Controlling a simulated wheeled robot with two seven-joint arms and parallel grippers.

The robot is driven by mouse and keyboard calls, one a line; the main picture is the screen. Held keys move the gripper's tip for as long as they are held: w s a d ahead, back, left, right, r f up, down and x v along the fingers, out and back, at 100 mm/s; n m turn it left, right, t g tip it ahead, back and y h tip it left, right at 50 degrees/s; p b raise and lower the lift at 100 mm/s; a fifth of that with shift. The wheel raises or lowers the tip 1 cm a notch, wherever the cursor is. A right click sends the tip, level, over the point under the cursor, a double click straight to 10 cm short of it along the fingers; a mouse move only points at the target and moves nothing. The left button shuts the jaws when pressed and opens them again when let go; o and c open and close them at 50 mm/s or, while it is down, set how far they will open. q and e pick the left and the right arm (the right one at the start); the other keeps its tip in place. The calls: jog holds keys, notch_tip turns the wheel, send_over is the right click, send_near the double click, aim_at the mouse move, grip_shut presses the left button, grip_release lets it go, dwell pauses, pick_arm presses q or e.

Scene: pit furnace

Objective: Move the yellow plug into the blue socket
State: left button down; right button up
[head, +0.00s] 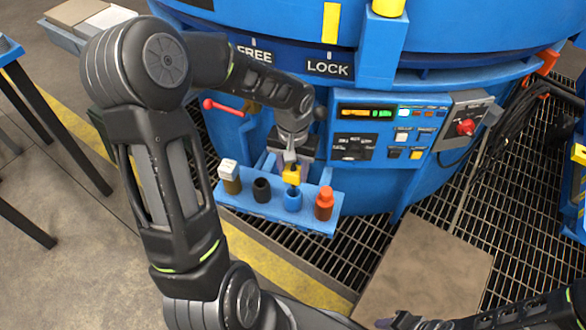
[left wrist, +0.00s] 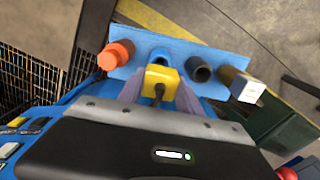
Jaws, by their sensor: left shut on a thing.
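My left gripper (head: 290,160) is shut on the yellow plug (head: 292,174), which also shows between the fingers in the left wrist view (left wrist: 157,80). The blue socket (head: 292,200) stands on a blue shelf (head: 262,208), directly below the plug in the head view. In the left wrist view the blue socket (left wrist: 160,54) shows just beyond the plug, partly covered by it. I cannot tell whether the plug's lower end touches the socket. My right gripper (head: 392,322) is partly in view at the bottom edge; its jaws are unclear.
On the shelf, an empty black socket (head: 262,190) is left of the blue one, then a white-topped plug (head: 229,172) in a brown socket. An orange-red plug (head: 324,200) stands close on the right. The furnace control panel (head: 380,132) is behind.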

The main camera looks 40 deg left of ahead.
aim_at(293, 187)
pick_arm(q)
jog(key=shift+f+b, duration=1.8)
jog(key=shift+f, duration=0.75)
jog(key=shift+f+b, duration=0.6)
jog(key=c, duration=1.1)
grip_release()
jog(key=shift+r, duration=0.1)
notch_tip(293, 187, up, 11)
jog(key=p, duration=0.8)
jog(key=shift+p, duration=0.4)
